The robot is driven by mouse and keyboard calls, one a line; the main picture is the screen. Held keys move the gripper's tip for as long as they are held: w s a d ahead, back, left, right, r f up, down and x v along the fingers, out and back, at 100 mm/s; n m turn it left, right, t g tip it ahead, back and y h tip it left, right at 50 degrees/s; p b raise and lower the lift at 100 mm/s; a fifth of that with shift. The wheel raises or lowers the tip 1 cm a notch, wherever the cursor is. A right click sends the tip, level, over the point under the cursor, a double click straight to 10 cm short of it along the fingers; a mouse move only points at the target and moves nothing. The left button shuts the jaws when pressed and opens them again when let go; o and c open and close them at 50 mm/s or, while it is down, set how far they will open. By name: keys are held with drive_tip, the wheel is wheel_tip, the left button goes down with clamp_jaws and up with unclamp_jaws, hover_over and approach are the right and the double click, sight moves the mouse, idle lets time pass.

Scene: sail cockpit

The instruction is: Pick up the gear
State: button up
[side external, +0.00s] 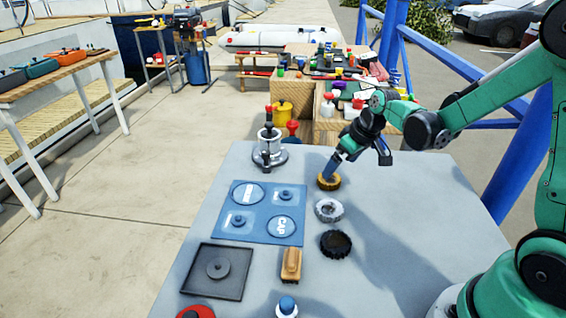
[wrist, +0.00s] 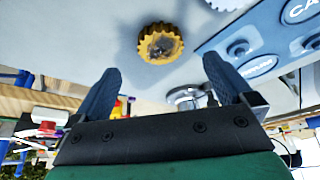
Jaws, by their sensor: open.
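Three toothed rings like gears lie in a row on the grey table (side external: 400,215) in the side view: a gold one (side external: 329,184), a silver one (side external: 328,210) and a black one (side external: 335,244). My gripper (side external: 331,168) points down at the gold gear, its blue fingertips at or just above it; contact cannot be told. In the wrist view my gripper (wrist: 162,80) is open, with nothing between its fingers. The gold gear (wrist: 160,43) shows whole there, beyond the fingertips and roughly centred between them.
A blue mat (side external: 261,229) with round parts lies left of the gears. A metal press-like device (side external: 268,152) stands behind it. A black tray (side external: 218,272), a wooden-topped block (side external: 291,264) and a blue-topped knob (side external: 287,305) are nearer. The table right of the gears is clear.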

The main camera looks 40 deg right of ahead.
sight(332, 180)
drive_tip(key=shift+x, duration=2.65)
drive_tip(key=c, duration=1.4)
drive_tip(key=shift+o, duration=0.2)
drive_tip(key=shift+r, duration=0.15)
